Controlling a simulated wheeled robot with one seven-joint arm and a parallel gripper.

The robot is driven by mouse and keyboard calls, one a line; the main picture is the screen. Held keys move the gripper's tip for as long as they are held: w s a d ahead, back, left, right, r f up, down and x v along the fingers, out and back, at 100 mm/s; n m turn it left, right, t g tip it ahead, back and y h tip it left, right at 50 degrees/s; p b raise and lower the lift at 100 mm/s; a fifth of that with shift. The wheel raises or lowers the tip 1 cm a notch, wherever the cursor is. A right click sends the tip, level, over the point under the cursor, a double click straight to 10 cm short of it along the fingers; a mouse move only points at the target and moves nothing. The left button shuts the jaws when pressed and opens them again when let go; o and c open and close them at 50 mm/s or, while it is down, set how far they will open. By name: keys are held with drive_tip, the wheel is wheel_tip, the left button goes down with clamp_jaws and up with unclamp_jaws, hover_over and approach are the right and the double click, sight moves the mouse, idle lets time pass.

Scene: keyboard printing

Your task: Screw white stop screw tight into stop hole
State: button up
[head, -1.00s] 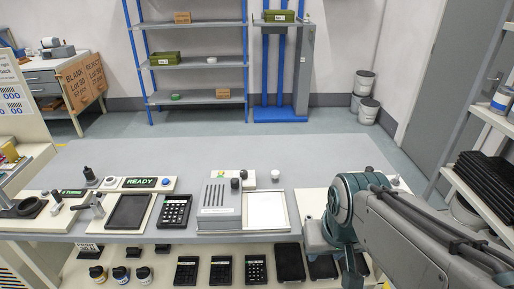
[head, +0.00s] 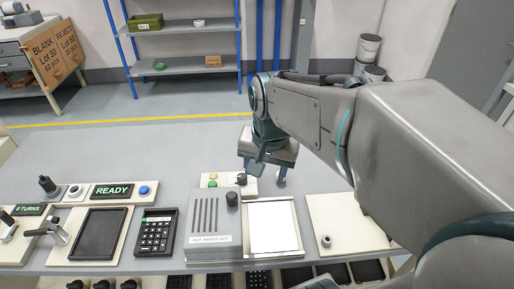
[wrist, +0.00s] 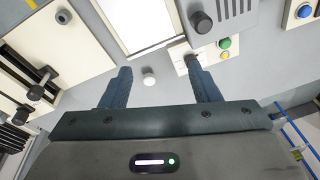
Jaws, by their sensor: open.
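A small white round-topped piece, which looks like the white stop screw (wrist: 149,80), stands on the grey table in the wrist view. My gripper (wrist: 158,71) is open and empty, its two dark blue fingers spread apart. The white piece shows between them, nearer the left finger, and I see no contact. In the head view my gripper (head: 262,174) hangs over the table behind the bright white panel, and the white piece is hidden there. I cannot make out the stop hole.
A box with green and yellow buttons and a dark knob (wrist: 202,62) lies close to the right finger. The grey vented unit (head: 214,222), white panel (head: 273,228) and a cream plate (head: 352,222) line the front. The table's back is clear.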

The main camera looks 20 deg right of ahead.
drive_tip(key=w+d+f+m+g+b, duration=0.1)
drive_tip(key=w+d+f+m+b, duration=0.35)
drive_tip(key=w+m, duration=0.35)
drive_tip(key=w+d+f+m+g+b, duration=0.1)
drive_tip(key=w+d+f+m+b, duration=0.2)
drive_tip(key=w+d+m, duration=0.5)
drive_tip(key=f, duration=0.2)
drive_tip(key=s+a+f+m+b, duration=0.1)
drive_tip(key=f, duration=0.2)
drive_tip(key=s+a+f+m, duration=0.1)
drive_tip(key=f, duration=0.1)
drive_tip(key=shift+s+f, duration=0.15)
drive_tip(key=shift+f, duration=0.25)
drive_tip(key=f, duration=0.1)
drive_tip(key=f+b, duration=0.1)
drive_tip(key=f, duration=0.3)
drive_tip(key=shift+s+d+f, duration=0.1)
drive_tip(key=shift+d, duration=0.3)
drive_tip(key=c, duration=1.1)
